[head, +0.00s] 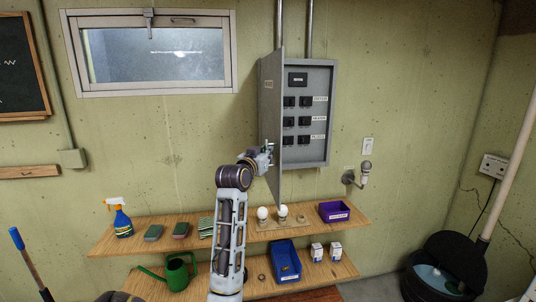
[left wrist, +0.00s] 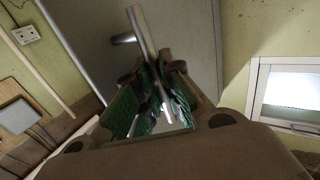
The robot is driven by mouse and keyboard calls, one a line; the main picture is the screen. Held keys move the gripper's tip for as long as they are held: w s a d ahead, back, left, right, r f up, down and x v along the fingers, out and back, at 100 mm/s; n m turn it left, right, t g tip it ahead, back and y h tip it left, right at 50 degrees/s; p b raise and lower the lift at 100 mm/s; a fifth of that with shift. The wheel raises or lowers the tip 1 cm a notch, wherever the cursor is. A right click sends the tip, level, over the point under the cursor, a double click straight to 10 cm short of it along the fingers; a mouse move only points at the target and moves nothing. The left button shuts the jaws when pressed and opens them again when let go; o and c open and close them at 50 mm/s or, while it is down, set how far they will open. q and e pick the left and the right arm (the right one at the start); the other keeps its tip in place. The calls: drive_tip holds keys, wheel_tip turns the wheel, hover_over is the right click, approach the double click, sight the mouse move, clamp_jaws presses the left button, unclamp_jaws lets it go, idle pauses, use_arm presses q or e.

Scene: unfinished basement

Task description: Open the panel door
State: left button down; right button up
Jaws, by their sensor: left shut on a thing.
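The grey panel door (head: 269,108) is on the wall-mounted electrical box (head: 325,150). It stands swung out from the box, hinged at its left side and seen nearly edge-on. Black breakers and white labels show inside the box. My left gripper (head: 268,150) is at the lower part of the door's outer face. In the left wrist view, the green-padded fingers of my left gripper (left wrist: 162,80) are shut on the metal bar handle (left wrist: 143,35), with the grey door (left wrist: 190,30) behind it. The handle is mostly hidden in the head view. My right gripper is out of view.
Below the box, a wooden shelf (head: 350,212) holds two white bulbs, a purple bin (head: 334,212), sponges and a spray bottle (head: 118,218). A lower shelf carries a green watering can (head: 178,272) and a blue bin (head: 285,262). A wall lamp holder (head: 364,172) juts out at right.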

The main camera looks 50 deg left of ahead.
use_arm(q)
drive_tip(key=c, duration=1.5)
unclamp_jaws()
drive_tip(key=shift+v, duration=3.75)
drive_tip(key=shift+a, duration=0.1)
